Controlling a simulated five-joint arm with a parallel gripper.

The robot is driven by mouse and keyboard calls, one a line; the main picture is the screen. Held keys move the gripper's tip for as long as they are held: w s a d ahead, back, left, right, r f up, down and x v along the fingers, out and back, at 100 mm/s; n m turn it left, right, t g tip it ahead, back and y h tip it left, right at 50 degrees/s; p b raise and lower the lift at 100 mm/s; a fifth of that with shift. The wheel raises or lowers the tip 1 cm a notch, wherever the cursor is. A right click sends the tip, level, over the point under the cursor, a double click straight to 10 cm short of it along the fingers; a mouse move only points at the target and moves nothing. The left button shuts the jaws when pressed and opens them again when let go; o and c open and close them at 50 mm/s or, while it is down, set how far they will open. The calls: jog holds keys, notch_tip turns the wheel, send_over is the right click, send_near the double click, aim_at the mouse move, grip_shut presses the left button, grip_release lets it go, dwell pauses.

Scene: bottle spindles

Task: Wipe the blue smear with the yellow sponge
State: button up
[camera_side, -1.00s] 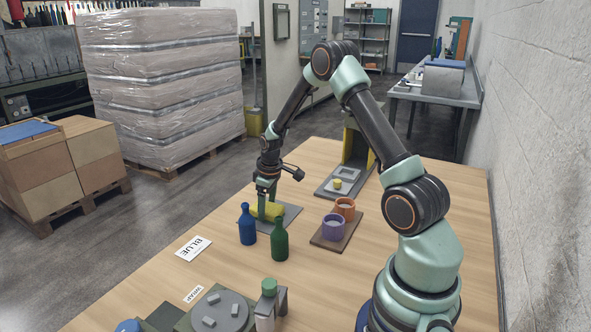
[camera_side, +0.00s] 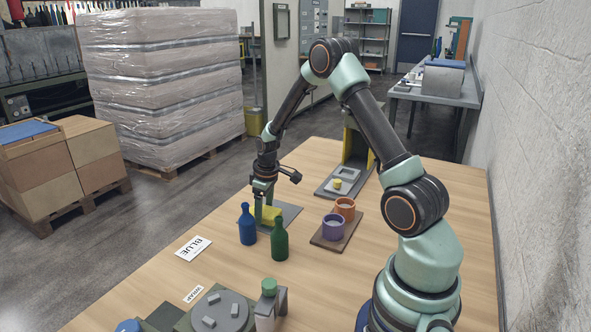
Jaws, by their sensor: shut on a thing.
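The yellow sponge (camera_side: 271,214) is at the grey plate (camera_side: 287,212) near the far left part of the table, behind the two bottles. My gripper (camera_side: 264,212) points down and is shut on the sponge. Whether the sponge touches the plate is hard to tell. I see no blue smear; the sponge, gripper or bottles may hide it. A blue bottle (camera_side: 247,226) and a green bottle (camera_side: 279,241) stand upright just in front of the plate.
An orange cup (camera_side: 345,208) and a purple cup (camera_side: 333,228) stand on a brown board (camera_side: 328,244) to the right. A BLUE card (camera_side: 193,248) lies at left. The right-middle table is clear.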

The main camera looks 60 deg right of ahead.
jog(key=shift+d, duration=1)
jog(key=shift+d+f, duration=0.2)
jog(key=shift+d, duration=3.1)
jog(key=shift+r, duration=0.1)
jog(key=shift+r, duration=3)
notch_tip(320, 180, up, 3)
jog(key=shift+f, duration=0.1)
